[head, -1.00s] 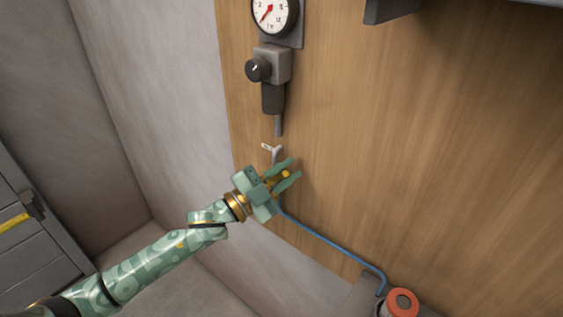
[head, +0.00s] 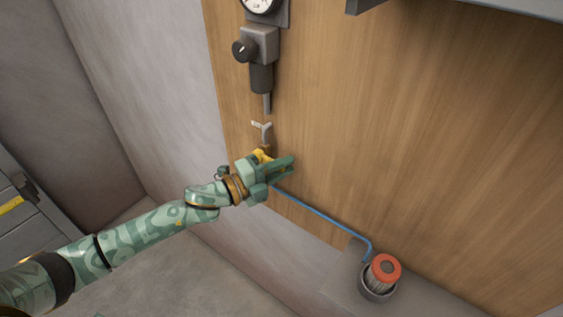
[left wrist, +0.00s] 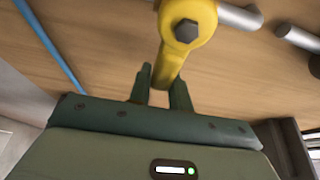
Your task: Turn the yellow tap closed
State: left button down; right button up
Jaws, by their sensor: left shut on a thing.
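The yellow tap (left wrist: 182,38) shows large in the left wrist view, with a dark hex bolt at its hub and its handle reaching down between my fingers. In the head view a bit of the yellow tap (head: 262,156) shows beside my gripper; the rest is hidden behind it. My left gripper (head: 285,170) is at the tap on the wooden panel, and in the left wrist view its two fingers (left wrist: 162,85) are shut on the handle from both sides. My right gripper is not in view.
Above the tap are a white tag (head: 262,126), a grey regulator with a black knob (head: 244,49) and a gauge (head: 262,4). The wooden panel (head: 430,130) is bare at right.

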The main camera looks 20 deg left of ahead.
pick_arm(q)
jog(key=shift+f, duration=0.2)
dwell(0.3)
jog(key=c, duration=1.3)
grip_release()
jog(key=shift+s, duration=0.1)
jog(key=shift+b+v, duration=1.45)
jog(key=shift+v, duration=6.65)
jog(key=shift+r, duration=0.1)
